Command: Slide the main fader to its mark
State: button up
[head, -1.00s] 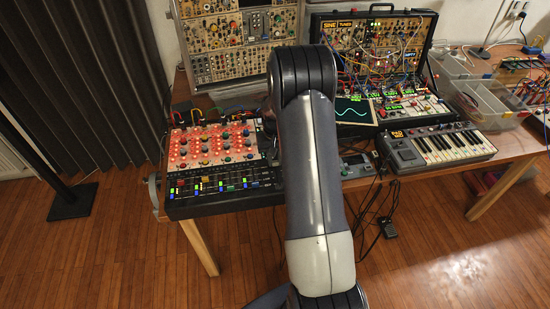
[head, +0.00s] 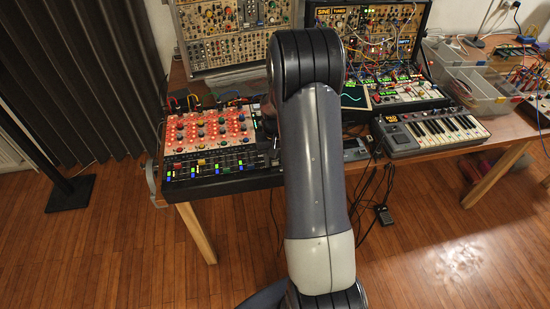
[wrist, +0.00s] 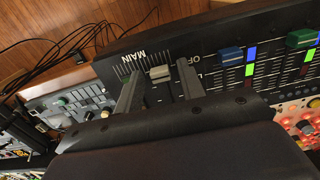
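The main fader's pale cap (wrist: 160,73) stands on the black mixer panel in the wrist view, beside the white MAIN lettering and a row of tick marks (wrist: 128,66). My gripper (wrist: 159,68) is open, with one grey finger on each side of the cap. Gaps show between the cap and both fingers, and I see no contact. Which tick is the mark I cannot tell. In the head view the mixer (head: 213,166) is at the table's left end, and my arm hides the main fader and my gripper.
Blue (wrist: 230,55) and green (wrist: 302,38) fader caps stand right of my gripper in the wrist view. Red-lit knobs (head: 210,130) lie behind the mixer's fader rows. A small keyboard (head: 432,132) is to the right. Cables (head: 375,190) hang below the table's front edge.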

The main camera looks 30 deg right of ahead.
aim_at(275, 162)
jog(key=shift+o, duration=0.3)
jog(key=shift+w+r, duration=0.1)
jog(key=shift+r, duration=0.45)
notch_tip(275, 162, up, 10)
jog(key=b, duration=0.1)
jog(key=shift+f, duration=0.15)
